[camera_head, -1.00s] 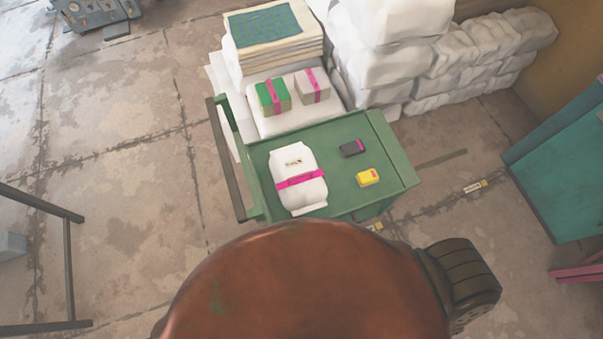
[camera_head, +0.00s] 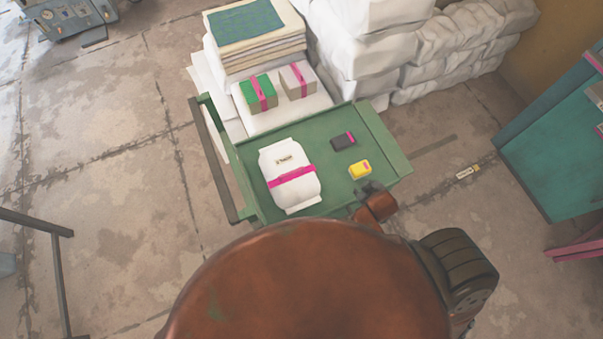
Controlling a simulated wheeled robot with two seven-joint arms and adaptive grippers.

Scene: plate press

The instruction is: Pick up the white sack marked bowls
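A white sack (camera_head: 291,192) lies on the left part of a green cart top (camera_head: 378,140). It has a pink band around its middle and a small label near its upper end. The label's writing is too small to read. Neither of my grippers shows in the head view. An orange and dark part of my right arm is at the cart's near right edge, to the right of the sack and apart from it.
A black box (camera_head: 343,141) and a yellow box (camera_head: 359,170) lie right of the sack. A dark rail (camera_head: 212,155) edges the cart's left side. Banded green (camera_head: 260,92) and grey (camera_head: 298,80) packs and white sack stacks (camera_head: 365,60) stand behind. A teal table (camera_head: 560,150) is at right.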

